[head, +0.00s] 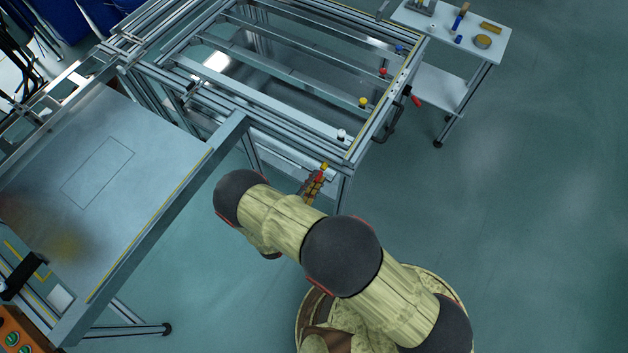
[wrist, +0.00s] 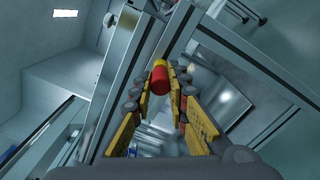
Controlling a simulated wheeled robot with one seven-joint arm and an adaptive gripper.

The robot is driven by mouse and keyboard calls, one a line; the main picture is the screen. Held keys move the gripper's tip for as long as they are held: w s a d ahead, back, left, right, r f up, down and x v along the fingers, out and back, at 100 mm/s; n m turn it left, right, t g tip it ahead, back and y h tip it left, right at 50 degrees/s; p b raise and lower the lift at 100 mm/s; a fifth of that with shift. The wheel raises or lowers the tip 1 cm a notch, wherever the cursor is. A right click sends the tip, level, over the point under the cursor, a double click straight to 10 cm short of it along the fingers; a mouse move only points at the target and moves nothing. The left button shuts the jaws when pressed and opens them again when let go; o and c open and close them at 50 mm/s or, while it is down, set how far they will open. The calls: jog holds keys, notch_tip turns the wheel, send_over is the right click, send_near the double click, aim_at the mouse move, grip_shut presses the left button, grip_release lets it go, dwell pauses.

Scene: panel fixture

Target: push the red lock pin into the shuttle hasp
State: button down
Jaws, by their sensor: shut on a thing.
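In the wrist view a red cylinder, which I take for the lock pin (wrist: 160,80), sits between the fingertips of my gripper (wrist: 161,90). A yellow end (wrist: 160,63) shows just beyond it. In the head view my gripper (head: 314,184) is small, at the front corner of the metal frame, with red and yellow bits at its tip; the yellow bit (head: 324,166) is close to the frame's corner. My gripper is shut on the pin. I cannot make out the shuttle hasp, nor whether the pin touches the frame.
The metal frame (head: 290,122) bears white, yellow, red and blue knobs along its right side. A red-handled clamp (head: 416,101) sticks out there. A grey panel table (head: 40,205) stands left, a small cart (head: 471,55) at the back right. The floor at right is clear.

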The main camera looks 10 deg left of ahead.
jog(key=shift+w+d, duration=0.2)
jog(key=shift+w, duration=0.25)
jog(key=c, duration=1.7)
grip_release()
jog(key=shift+o, duration=0.2)
jog(key=v, duration=1.2)
jog(key=shift+f, duration=0.1)
